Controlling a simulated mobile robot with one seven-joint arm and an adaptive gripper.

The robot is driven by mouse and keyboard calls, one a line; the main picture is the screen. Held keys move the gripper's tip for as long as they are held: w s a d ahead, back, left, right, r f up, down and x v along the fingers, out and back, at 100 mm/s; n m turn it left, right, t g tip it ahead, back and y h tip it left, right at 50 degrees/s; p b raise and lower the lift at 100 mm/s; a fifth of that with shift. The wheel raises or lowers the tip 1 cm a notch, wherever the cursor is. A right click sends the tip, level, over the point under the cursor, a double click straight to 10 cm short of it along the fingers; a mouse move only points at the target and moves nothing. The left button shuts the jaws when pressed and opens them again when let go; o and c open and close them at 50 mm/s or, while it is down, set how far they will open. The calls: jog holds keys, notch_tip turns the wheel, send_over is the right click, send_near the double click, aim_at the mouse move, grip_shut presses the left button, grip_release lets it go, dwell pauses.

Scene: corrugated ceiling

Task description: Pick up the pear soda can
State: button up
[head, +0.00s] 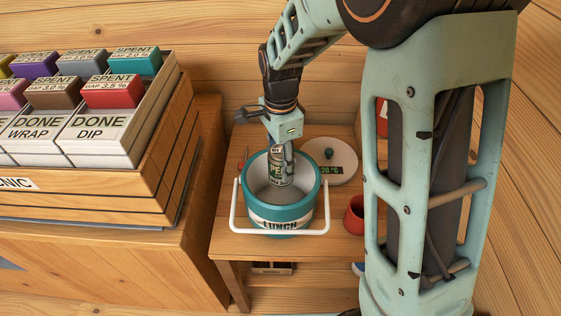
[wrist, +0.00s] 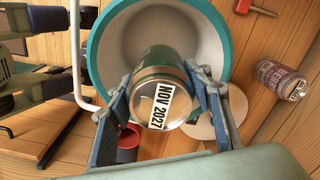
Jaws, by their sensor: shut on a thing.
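The pear soda can (head: 279,170) is upright in the head view, green with a pale label partly covered by my gripper. My gripper (head: 279,150) is shut on it, over the mouth of a teal and white lunch pail (head: 256,221). In the wrist view, the can (wrist: 160,70) sits between the two fingers of my gripper (wrist: 160,98), and its silver end bears a "NOV 2027" label. The pail (wrist: 100,50) is behind it. Whether the can touches the pail floor cannot be told.
A white round lid (head: 340,172) with a teal knob lies behind the pail. A red cup (head: 354,216) stands to its right. Another can (wrist: 280,79) lies in the wrist view. A wooden crate (head: 150,170) of boxes stands left on a higher surface.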

aim_at(281, 150)
jog(key=shift+r+p, duration=3.75)
jog(key=shift+r, duration=0.35)
